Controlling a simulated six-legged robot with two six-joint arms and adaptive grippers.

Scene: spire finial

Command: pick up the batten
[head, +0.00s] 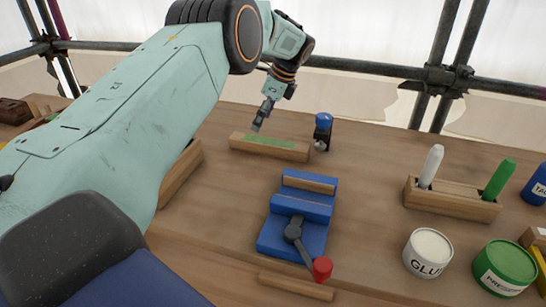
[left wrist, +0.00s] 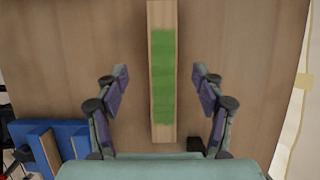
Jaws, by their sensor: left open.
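The batten (head: 270,148) is a pale wooden bar with a green patch along it, lying on the bench toward the back. It also shows in the left wrist view (left wrist: 162,132), running upright through the middle, its far end cut off by the top edge. My left gripper (head: 257,127) is just above the batten, toward its left part in the head view. In the left wrist view its two fingers are spread, one on each side of the batten, with bare bench showing between. It holds nothing. My right gripper is not in view.
A small blue-topped black tool (head: 323,128) stands close to the batten's right end. A blue vise (head: 292,238) with a red-knobbed lever is nearer. At the right are a wooden marker holder (head: 452,205), a white glue tin (head: 428,253) and a green tin (head: 504,267).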

